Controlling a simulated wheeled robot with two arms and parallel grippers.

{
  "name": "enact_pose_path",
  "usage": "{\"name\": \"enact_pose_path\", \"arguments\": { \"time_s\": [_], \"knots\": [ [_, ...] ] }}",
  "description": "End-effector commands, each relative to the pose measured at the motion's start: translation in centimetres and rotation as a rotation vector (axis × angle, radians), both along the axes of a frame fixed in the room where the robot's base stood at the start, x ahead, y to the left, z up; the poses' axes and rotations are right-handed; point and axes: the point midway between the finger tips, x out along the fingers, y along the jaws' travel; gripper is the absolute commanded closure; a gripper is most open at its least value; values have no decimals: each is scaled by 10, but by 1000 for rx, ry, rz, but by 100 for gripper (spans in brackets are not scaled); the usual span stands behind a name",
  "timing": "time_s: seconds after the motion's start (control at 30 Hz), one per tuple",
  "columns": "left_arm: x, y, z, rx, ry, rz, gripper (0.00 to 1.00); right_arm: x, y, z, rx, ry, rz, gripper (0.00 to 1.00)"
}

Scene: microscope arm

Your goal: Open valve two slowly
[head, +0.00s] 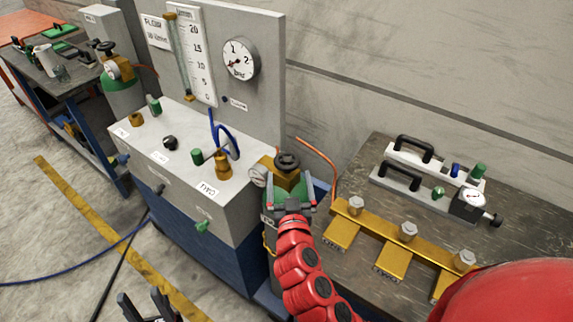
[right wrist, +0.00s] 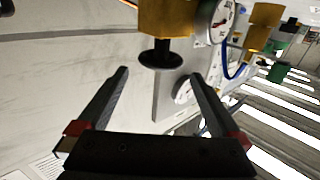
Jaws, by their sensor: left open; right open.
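My right gripper (head: 291,206) is open beside a green-topped cylinder (head: 287,190) with a brass valve and a black handwheel (head: 287,161). In the right wrist view the black handwheel (right wrist: 160,56) shows beyond and between the fingertips of my open right gripper (right wrist: 158,74), with the brass valve body (right wrist: 165,18) above it; I cannot tell whether they touch. My left gripper (head: 142,303) is open and empty at the bottom edge. A second green cylinder (head: 122,95) with a black handwheel (head: 106,47) stands further back left. I cannot read which valve is two.
A grey bench box (head: 205,215) carries small valves, a blue hose and labels. Behind it a panel (head: 262,105) holds a flow tube and a pressure gauge (head: 239,60). At right, a dark table (head: 520,240) holds a brass manifold (head: 385,233) and handled instruments. A blue hose lies on the floor.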

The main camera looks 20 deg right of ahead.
Motion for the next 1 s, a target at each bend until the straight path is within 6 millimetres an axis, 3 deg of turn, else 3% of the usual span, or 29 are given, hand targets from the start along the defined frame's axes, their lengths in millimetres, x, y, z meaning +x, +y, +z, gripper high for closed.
{"name": "enact_pose_path", "arguments": {
  "time_s": [0.03,0.1,0.4,0.83,0.87,1.0],
  "knots": [
    [0,0,12,0,-2,0,50,11,-2,8,1,-1,-1,0],
    [0,0,18,0,-2,0,50,25,-6,6,1,4,-1,0],
    [0,0,29,0,-2,0,50,68,-16,3,-1,3,0,0],
    [0,0,31,0,-2,0,50,77,-17,2,1,1,4,0],
    [0,0,31,0,-2,0,50,77,-17,2,1,1,4,2],
    [0,0,31,0,-2,0,50,77,-17,2,1,2,4,27]
  ]
}}
